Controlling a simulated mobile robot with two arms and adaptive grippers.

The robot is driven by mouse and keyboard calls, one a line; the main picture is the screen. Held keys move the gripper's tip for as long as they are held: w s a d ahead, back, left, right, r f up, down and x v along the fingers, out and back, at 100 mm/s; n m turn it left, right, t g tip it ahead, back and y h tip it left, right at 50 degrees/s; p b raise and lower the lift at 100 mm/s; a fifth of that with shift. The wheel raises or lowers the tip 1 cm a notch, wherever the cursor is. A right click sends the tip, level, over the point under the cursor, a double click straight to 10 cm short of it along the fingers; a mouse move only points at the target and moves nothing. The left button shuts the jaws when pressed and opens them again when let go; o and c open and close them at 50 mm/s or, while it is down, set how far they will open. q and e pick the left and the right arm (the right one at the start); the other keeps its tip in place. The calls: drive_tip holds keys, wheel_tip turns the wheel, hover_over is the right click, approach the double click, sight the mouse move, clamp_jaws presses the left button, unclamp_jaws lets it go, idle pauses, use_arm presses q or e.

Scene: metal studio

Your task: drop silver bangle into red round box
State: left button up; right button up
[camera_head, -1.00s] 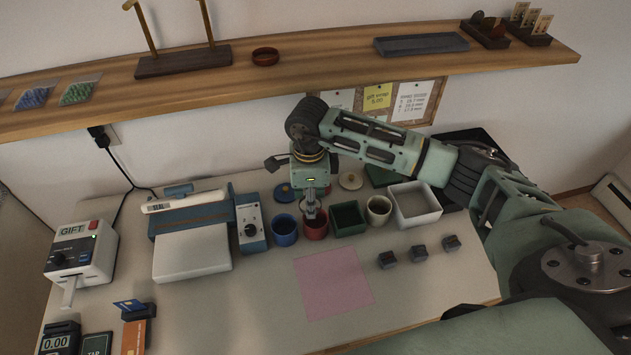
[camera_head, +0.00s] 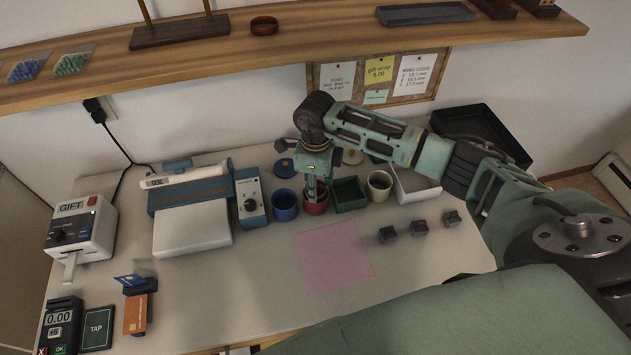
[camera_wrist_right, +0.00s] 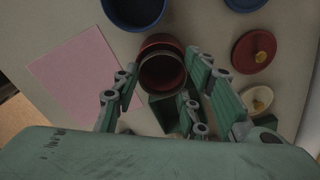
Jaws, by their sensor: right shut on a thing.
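The red round box (camera_head: 316,207) stands on the counter between a blue round box (camera_head: 285,206) and a green square box (camera_head: 348,193). In the right wrist view the red box (camera_wrist_right: 160,62) shows open between the fingers (camera_wrist_right: 160,88). My left gripper is not in view.
A cream cup (camera_head: 379,185) and a white square box (camera_head: 413,186) stand to the right. A red lid (camera_wrist_right: 254,53) lies near the red box. A shelf (camera_head: 330,42) hangs above.

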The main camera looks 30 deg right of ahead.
drive_tip(key=shift+f, duration=0.15)
idle(0.4)
drive_tip(key=o, duration=1.2)
drive_tip(key=shift+r, duration=0.25)
wheel_tip(320, 180, up, 12)
drive_tip(key=shift+f, duration=0.2)
drive_tip(key=shift+f, duration=0.1)
